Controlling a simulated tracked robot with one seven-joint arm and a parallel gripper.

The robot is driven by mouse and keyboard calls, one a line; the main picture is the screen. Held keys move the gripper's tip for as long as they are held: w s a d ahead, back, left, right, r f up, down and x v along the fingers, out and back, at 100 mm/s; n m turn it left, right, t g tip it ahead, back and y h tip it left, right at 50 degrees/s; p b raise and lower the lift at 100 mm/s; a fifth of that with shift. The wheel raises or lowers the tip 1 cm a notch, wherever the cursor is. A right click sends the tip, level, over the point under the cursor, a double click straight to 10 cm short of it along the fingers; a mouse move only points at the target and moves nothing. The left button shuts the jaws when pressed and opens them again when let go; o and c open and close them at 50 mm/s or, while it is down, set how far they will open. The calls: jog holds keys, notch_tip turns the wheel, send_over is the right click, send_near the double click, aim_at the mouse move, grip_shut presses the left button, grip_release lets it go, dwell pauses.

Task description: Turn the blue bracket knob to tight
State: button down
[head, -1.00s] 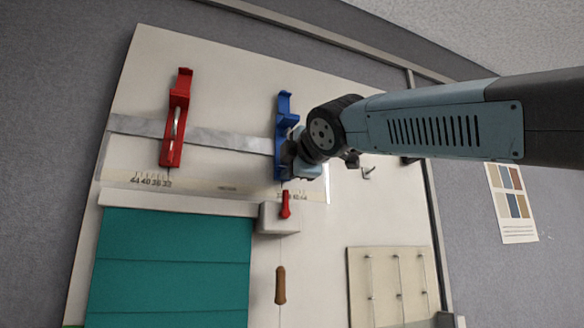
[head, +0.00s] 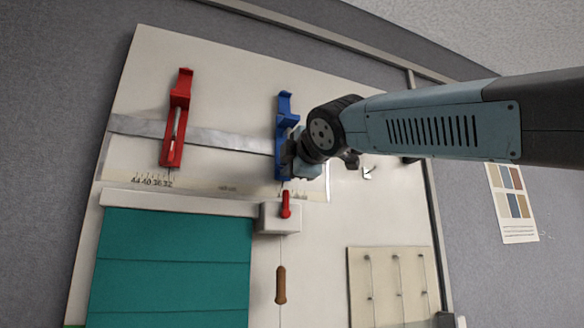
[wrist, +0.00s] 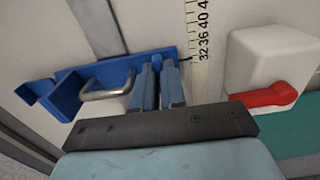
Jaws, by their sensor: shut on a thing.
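The blue bracket (head: 284,108) is mounted upright on the pale board, across the metal rail. It also shows in the wrist view (wrist: 65,92), lying sideways there, with a bent metal handle (wrist: 106,88) on it. My gripper (head: 294,158) is at the bracket's lower part in the head view. In the wrist view my gripper (wrist: 157,68) has its two blue fingers close together at the bracket's end next to the scale. It is shut on the bracket's knob, which the fingers hide almost wholly. I cannot tell how far the knob is turned.
A red bracket (head: 179,115) sits on the rail (head: 225,143) to the left. A white box (head: 272,218) with a red lever (head: 286,204) is just below my gripper; it also shows in the wrist view (wrist: 262,55). A teal blind (head: 175,265) hangs lower left.

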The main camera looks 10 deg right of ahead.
jog(key=shift+w+f, duration=0.1)
jog(key=shift+f, duration=0.05)
jog(key=m, duration=1.3)
jog(key=shift+m, duration=2.3)
jog(key=c, duration=1.5)
grip_release()
